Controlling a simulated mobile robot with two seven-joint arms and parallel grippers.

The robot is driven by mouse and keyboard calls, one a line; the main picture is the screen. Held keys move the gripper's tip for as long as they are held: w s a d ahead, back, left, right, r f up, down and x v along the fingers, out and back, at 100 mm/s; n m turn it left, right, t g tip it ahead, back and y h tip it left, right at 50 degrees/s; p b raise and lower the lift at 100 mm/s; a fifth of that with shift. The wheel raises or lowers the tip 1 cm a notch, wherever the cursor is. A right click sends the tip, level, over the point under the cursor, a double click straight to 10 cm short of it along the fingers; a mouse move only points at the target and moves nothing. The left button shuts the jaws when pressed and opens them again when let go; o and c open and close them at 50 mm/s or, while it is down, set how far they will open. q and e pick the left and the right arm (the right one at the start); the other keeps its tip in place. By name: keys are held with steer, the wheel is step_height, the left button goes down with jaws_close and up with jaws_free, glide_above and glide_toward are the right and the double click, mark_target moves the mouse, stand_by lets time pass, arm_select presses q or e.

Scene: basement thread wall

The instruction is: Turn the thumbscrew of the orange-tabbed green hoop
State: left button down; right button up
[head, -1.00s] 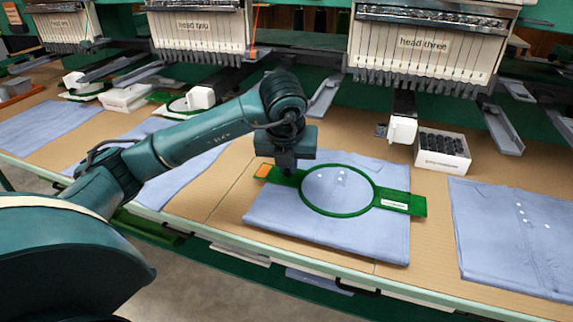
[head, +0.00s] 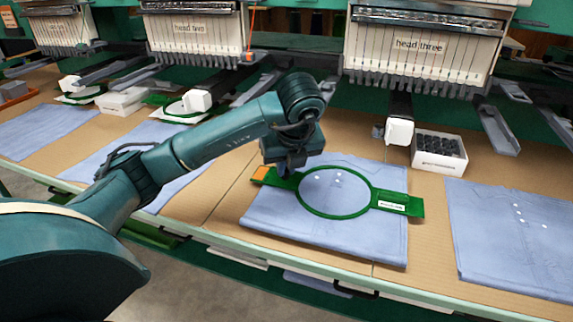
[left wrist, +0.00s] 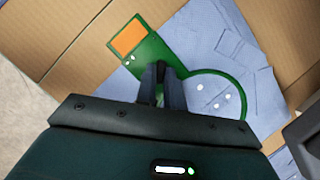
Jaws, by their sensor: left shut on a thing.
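The green hoop (head: 371,196) lies flat around part of a folded blue shirt (head: 300,228) on the table. Its orange tab (head: 260,173) is on the left arm of the hoop, and a white label is on the right arm. The hoop (left wrist: 243,100) and the orange tab (left wrist: 129,37) also show in the left wrist view. My left gripper (head: 284,174) points down at the left arm of the hoop, between the orange tab and the ring. In the left wrist view its fingers (left wrist: 161,72) are close together, shut on the thumbscrew, which they mostly hide. My right gripper is not in view.
A white box of dark bobbins (head: 439,162) stands behind the hoop to the right. The embroidery head marked "head three" (head: 420,50) hangs above the back of the table. Another blue shirt (head: 500,235) lies at the right. Bare table lies left of the hooped shirt.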

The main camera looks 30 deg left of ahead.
arm_select(q)
steer(key=c, duration=1.5)
jaws_free()
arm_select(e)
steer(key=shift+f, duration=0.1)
